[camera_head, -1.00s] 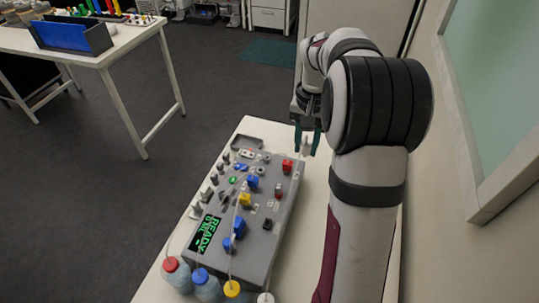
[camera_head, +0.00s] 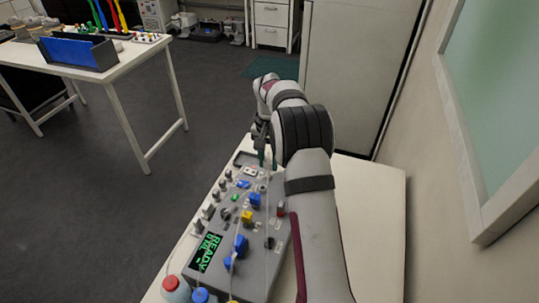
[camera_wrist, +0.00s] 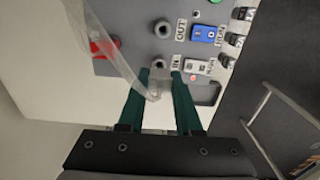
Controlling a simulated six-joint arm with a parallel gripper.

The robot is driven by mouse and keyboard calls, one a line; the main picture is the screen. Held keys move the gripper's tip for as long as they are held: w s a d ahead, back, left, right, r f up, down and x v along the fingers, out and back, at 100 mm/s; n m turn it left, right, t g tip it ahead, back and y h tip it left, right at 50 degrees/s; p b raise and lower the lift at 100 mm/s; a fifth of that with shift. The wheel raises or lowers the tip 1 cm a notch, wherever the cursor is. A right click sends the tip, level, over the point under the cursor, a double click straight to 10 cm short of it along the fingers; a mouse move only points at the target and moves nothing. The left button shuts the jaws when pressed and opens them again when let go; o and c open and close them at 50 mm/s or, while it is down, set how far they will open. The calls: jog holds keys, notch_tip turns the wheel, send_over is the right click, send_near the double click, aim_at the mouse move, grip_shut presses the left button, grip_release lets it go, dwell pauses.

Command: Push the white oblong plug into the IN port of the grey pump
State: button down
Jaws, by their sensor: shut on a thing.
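The grey pump (camera_head: 258,262) stands on the white table, its green READY screen (camera_head: 206,250) facing up. My gripper (camera_head: 266,159) is at the pump's far end. In the wrist view my gripper (camera_wrist: 158,80) has its green fingers shut on the white plug (camera_wrist: 158,84), with a clear tube (camera_wrist: 103,45) running from it up to the left. The plug's end lies just in front of the IN port (camera_wrist: 159,64); I cannot tell whether it touches or has entered. The plug is hidden in the head view. The OUT port (camera_wrist: 162,28) looks empty.
A blue switch (camera_wrist: 202,33) and a row of knobs (camera_wrist: 236,38) are beside the ports. A red part (camera_wrist: 104,48) is at the left. A small dark tray (camera_head: 243,158) lies beyond the pump. The table right of my arm (camera_head: 372,215) is clear.

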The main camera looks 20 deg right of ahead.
aim_at(269, 161)
jog(key=shift+f, duration=0.3)
jog(key=shift+f, duration=1.05)
dwell(0.9)
jog(key=c, duration=0.5)
grip_release()
notch_tip(269, 161, up, 16)
jog(key=shift+f, duration=0.1)
